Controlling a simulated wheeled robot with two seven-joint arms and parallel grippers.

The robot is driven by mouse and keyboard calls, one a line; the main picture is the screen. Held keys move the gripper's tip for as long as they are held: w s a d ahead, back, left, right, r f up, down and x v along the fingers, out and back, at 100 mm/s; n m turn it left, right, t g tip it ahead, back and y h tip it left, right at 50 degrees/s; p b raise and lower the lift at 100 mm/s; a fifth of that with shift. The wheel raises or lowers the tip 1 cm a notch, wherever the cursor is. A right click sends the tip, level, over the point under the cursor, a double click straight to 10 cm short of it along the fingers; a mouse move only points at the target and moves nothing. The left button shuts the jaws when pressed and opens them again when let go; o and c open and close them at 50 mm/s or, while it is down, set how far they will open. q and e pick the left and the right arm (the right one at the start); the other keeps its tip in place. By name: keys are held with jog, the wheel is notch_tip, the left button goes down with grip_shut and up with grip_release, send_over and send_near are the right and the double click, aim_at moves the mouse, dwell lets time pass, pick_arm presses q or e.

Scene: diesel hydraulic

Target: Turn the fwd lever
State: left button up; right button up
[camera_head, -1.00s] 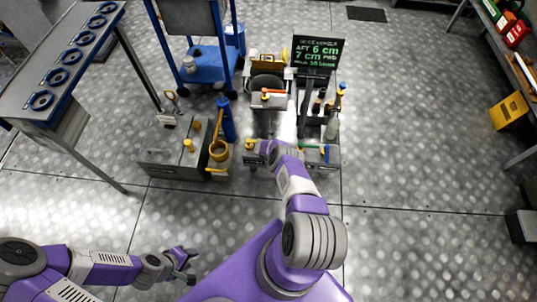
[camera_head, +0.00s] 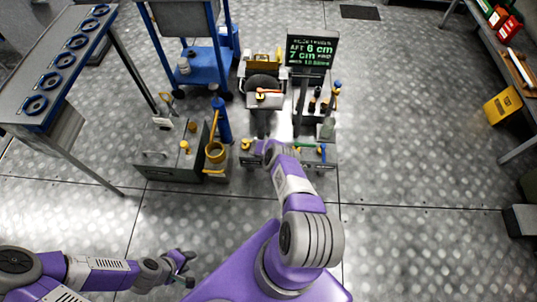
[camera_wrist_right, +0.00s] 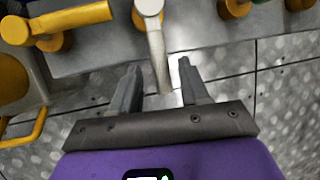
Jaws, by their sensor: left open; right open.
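In the right wrist view, a pale grey lever (camera_wrist_right: 157,50) hangs from a round hub on a grey panel. Its free end lies between the spread fingers of my right gripper (camera_wrist_right: 160,72), which is open and not closed on it. A yellow lever (camera_wrist_right: 70,20) on the same panel is to the left. I cannot read which lever is marked fwd. In the head view, my right gripper (camera_head: 266,148) is at the low lever bench (camera_head: 318,166) and mostly hidden by its own arm. My left gripper (camera_head: 184,264) is open and empty above the floor.
More yellow knobs (camera_wrist_right: 236,8) line the panel. A grey box (camera_head: 165,172) and a yellow cup-like part (camera_head: 215,152) stand left of the lever bench. A blue cart (camera_head: 205,66) is behind.

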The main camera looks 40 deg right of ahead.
jog(key=w+p+v, duration=0.1)
jog(key=p+v, duration=0.6)
jog(key=shift+s+r, duration=0.3)
jog(key=shift+s, duration=0.25)
jog(key=shift+a, duration=0.15)
jog(key=a+r+n+t+y, duration=0.15)
jog(key=a+r+n, duration=0.35)
jog(key=a+n, duration=0.5)
jog(key=a+r+n+t+y, duration=0.1)
jog(key=a+r+n+y, duration=0.3)
jog(key=a+n, duration=0.65)
jog(key=s+a+r+n+g+y, duration=0.1)
jog(key=s+a+r+n, duration=0.5)
jog(key=s+r+n, duration=0.2)
jog(key=s+a+r+n+g+y, duration=0.2)
jog(key=s+a+r+n, duration=0.5)
jog(key=s+n, duration=0.5)
jog(key=shift+a+r+n, duration=0.2)
jog(key=shift+r+n, duration=0.25)
jog(key=shift+n, duration=0.6)
jog(key=shift+g+y, duration=0.25)
